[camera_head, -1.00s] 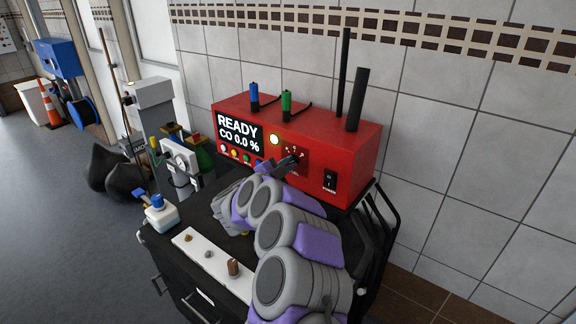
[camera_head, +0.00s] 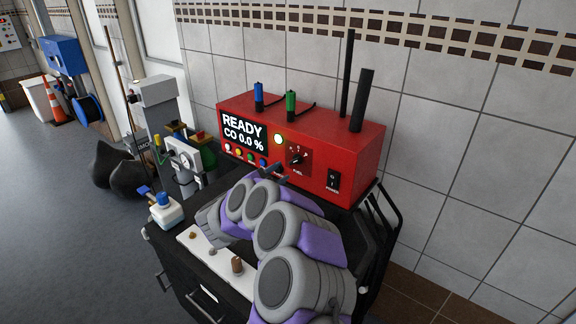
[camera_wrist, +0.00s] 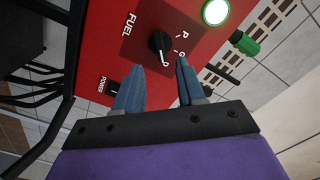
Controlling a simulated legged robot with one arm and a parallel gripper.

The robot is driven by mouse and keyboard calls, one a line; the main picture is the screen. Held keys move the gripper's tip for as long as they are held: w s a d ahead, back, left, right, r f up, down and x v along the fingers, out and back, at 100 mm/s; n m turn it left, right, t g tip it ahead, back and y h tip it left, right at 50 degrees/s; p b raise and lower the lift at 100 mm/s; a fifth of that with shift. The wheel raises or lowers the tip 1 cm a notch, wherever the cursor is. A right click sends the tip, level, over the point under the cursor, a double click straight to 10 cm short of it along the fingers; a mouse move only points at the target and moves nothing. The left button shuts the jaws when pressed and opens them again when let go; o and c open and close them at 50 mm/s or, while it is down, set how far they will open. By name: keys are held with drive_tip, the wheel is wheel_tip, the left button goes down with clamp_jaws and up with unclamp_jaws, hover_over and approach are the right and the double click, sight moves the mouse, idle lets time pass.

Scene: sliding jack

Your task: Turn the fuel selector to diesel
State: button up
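The fuel selector (camera_head: 297,159) is a small black knob on a dark red square on the front of the red analyser (camera_head: 350,145), above the word FUEL. In the wrist view the knob (camera_wrist: 160,42) shows with letters around it; its pointer seems to face the lowest letter in that picture, which looks like a D. My gripper (camera_head: 276,173) is below and left of the knob in the head view. In the wrist view my gripper (camera_wrist: 158,78) has two blue fingers apart, with nothing between them and the knob just beyond their tips.
The analyser's display (camera_head: 243,131) reads READY, CO 0.0 %. A power switch (camera_head: 333,181) is right of the knob and a lit round lamp (camera_head: 279,139) is left of it.

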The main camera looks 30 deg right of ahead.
drive_tip(key=p+v, duration=0.1)
drive_tip(key=v, duration=1)
drive_tip(key=shift+w, duration=0.1)
